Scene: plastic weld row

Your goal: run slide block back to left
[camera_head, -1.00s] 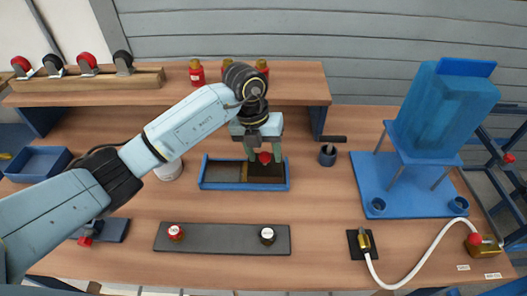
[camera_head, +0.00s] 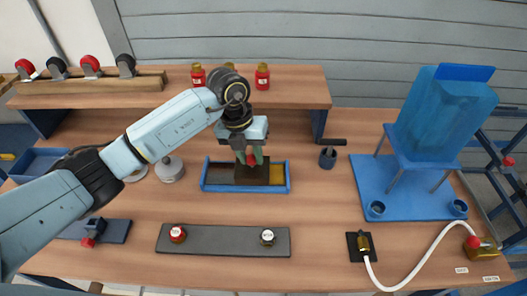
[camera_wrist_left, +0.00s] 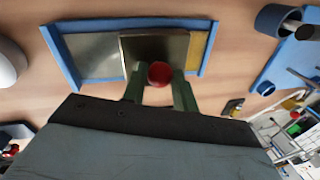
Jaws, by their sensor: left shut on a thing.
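The slide block (camera_head: 252,176) is a dark brown block with a red knob (camera_head: 252,161) on top. It sits near the middle of a shallow blue tray (camera_head: 245,188), with a grey floor strip showing to its left and a yellow strip to its right. My left gripper (camera_head: 250,159) comes down from above and is shut on the red knob. In the left wrist view the green fingers (camera_wrist_left: 159,90) stand on both sides of the knob, and the block (camera_wrist_left: 145,48) lies beyond them. My right gripper is not in view.
A black panel with red and black knobs (camera_head: 222,240) lies in front of the tray. A dark cup (camera_head: 327,158) stands to the tray's right, a white round container (camera_head: 171,170) to its left. A wooden shelf (camera_head: 300,90) with red bottles runs behind.

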